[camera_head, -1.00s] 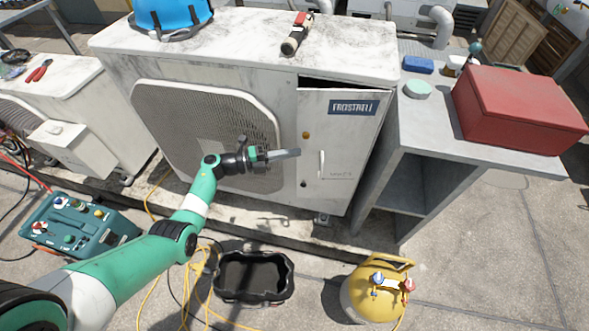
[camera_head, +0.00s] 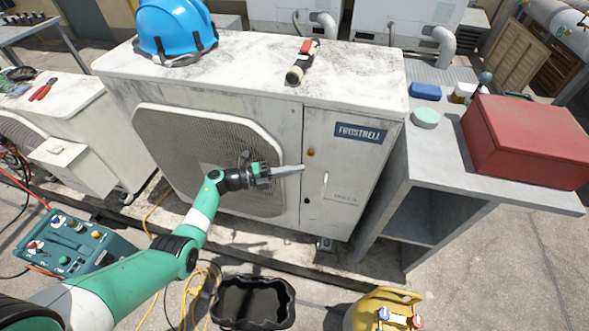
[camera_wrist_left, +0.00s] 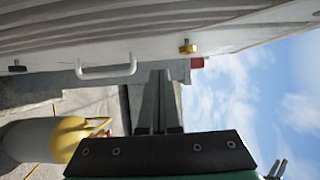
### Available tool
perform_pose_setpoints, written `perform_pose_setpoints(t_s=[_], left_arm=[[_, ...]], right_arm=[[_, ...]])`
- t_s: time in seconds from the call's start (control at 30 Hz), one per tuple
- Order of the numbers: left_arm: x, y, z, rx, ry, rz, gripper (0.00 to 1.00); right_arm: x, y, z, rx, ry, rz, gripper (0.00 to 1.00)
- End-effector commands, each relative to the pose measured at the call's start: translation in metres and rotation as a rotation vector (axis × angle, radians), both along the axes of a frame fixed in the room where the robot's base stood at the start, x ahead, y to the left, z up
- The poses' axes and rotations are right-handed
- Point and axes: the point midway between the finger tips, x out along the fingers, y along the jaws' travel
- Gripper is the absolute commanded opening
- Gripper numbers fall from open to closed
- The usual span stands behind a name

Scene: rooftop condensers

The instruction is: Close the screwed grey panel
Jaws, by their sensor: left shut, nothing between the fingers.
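The light grey panel (camera_head: 344,170) is the right part of the condenser's front and carries a blue label, a white handle (camera_head: 325,184) and a yellow knob (camera_head: 311,152). It looks flush with the housing, with no dark gap along its top. My left gripper (camera_head: 299,169) is shut and empty, its fingertips near the panel's left edge; I cannot tell whether they touch it. In the left wrist view the shut fingers (camera_wrist_left: 160,75) point towards the panel (camera_wrist_left: 150,50), with the handle (camera_wrist_left: 107,71) and yellow knob (camera_wrist_left: 187,48) close by. My right gripper is out of view.
A blue helmet (camera_head: 172,25) and a red-black tool (camera_head: 302,62) lie on the condenser's top (camera_head: 250,72). A grey table (camera_head: 440,150) with a red box (camera_head: 525,140) stands to the right. A black tub (camera_head: 252,303) and yellow cylinder (camera_head: 375,310) stand on the floor in front.

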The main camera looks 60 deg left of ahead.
Motion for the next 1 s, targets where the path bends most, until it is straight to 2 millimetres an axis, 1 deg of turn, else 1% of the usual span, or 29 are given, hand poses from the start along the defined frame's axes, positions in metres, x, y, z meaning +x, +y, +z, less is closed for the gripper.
perform_pose_setpoints(t_s=[0.07,0.17,0.37,0.5,0.6,0.73,1.0], left_arm=[[-0.003,0.002,0.001,0.0,0.0,0.001,0.0],[-0.014,0.007,0.003,-0.001,0.0,0.004,0.0],[-0.057,0.024,0.004,-0.002,0.001,0.006,0.0],[-0.086,0.035,0.002,-0.002,0.0,0.005,0.0],[-0.1,0.041,0.001,-0.001,0.0,0.003,0.0],[-0.108,0.043,0.0,0.0,0.0,0.001,0.0],[-0.108,0.043,0.0,0.0,0.0,0.0,0.0]], right_arm=[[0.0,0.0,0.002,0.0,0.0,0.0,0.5],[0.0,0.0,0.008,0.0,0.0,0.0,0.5],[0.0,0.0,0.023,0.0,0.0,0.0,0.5],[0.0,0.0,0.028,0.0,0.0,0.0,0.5],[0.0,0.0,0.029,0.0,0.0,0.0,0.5],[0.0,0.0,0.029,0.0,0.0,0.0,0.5],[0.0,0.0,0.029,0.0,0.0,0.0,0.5]])
